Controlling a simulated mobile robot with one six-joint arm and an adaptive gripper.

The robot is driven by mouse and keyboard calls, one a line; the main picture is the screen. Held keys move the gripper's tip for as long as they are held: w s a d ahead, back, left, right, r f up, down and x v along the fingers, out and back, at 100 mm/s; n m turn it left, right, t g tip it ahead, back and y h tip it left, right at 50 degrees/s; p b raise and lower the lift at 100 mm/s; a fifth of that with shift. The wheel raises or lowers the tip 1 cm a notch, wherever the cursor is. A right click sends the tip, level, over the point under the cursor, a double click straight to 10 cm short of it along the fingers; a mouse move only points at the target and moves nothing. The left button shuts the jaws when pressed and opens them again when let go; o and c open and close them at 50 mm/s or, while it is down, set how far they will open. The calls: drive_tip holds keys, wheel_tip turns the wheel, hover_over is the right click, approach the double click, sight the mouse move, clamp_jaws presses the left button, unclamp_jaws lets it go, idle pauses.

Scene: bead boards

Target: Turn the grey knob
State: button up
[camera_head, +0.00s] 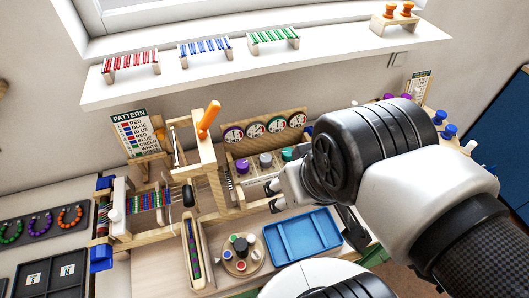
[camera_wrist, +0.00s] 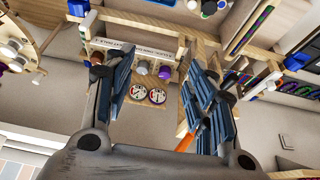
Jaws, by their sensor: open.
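The grey knob (camera_head: 265,160) stands on the wooden dial stand, between a purple knob (camera_head: 242,166) and a green knob (camera_head: 287,154). In the wrist view the grey knob (camera_wrist: 143,67) shows between my two fingers, with the purple knob (camera_wrist: 165,72) beside it. My gripper (camera_head: 273,195) is open and empty, in front of and slightly below the knob row in the head view. In the wrist view my gripper (camera_wrist: 153,72) has its blue-grey fingers well apart. I see no contact with the grey knob. The green knob is not clear in the wrist view.
Several round dials (camera_head: 255,130) stand behind the knobs. A wooden frame with an orange handle (camera_head: 209,118) rises close on the left. A blue tray (camera_head: 302,240) and a round bead board (camera_head: 243,254) lie below. A pattern card (camera_head: 135,133) stands at left.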

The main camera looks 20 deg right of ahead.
drive_tip(key=m+g+p, duration=0.2)
drive_tip(key=m+g, duration=0.3)
drive_tip(key=m, duration=0.9)
hover_over(266, 157)
drive_tip(key=f, duration=0.2)
wheel_tip(266, 157, down, 17)
drive_tip(key=b, duration=0.5)
drive_tip(key=shift+a+r, duration=0.1)
drive_tip(key=shift+c, duration=0.2)
drive_tip(key=c, duration=1)
drive_tip(key=shift+c, duration=0.2)
